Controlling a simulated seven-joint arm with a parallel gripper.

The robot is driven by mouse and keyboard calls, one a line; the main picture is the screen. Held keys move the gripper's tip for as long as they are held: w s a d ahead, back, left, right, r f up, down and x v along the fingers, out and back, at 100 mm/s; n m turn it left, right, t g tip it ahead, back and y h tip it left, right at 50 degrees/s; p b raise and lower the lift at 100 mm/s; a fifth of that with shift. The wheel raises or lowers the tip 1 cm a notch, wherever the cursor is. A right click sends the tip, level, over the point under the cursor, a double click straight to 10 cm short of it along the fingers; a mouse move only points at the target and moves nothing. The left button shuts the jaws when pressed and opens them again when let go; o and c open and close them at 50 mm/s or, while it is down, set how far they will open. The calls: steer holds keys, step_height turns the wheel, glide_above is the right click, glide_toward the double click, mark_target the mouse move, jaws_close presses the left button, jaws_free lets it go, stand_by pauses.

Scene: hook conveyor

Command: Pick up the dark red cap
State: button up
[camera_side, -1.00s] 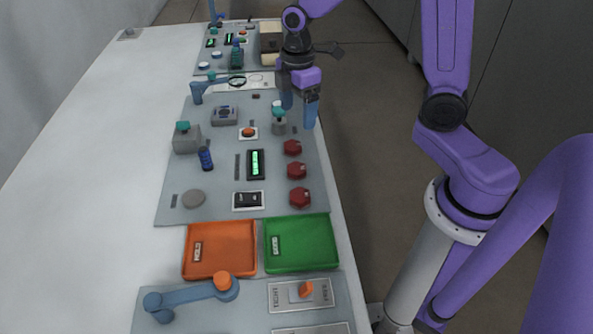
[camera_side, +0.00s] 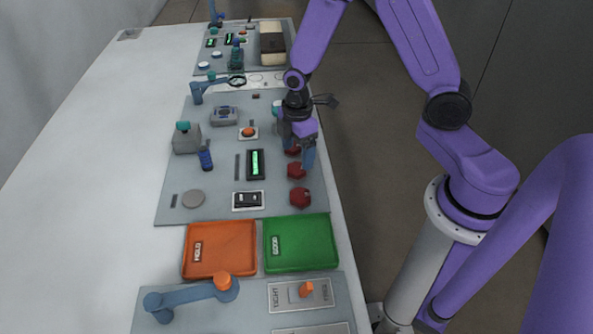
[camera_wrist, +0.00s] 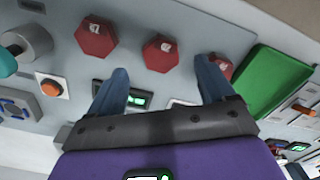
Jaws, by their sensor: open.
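Three dark red caps stand in a column on the grey panel's right side. In the side view the far cap (camera_side: 292,151) is partly hidden by my gripper (camera_side: 298,157), while the middle cap (camera_side: 297,171) and near cap (camera_side: 300,198) show just in front. My gripper is open and empty above the far and middle caps. In the wrist view the middle cap (camera_wrist: 161,53) lies between and beyond my fingertips (camera_wrist: 161,75). The left cap (camera_wrist: 97,38) is clear, and the right cap (camera_wrist: 219,66) is partly behind a finger. Each cap bears a small pale mark.
A green tray (camera_side: 333,246) and an orange tray (camera_side: 187,257) lie at the panel's near edge. A small lit display (camera_side: 256,164) is left of the caps. The white table on the left is clear.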

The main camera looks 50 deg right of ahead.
mark_target(296, 168)
steer(key=shift+a+f, duration=0.2)
steer(key=shift+f, duration=2.4)
steer(key=c, duration=1.3)
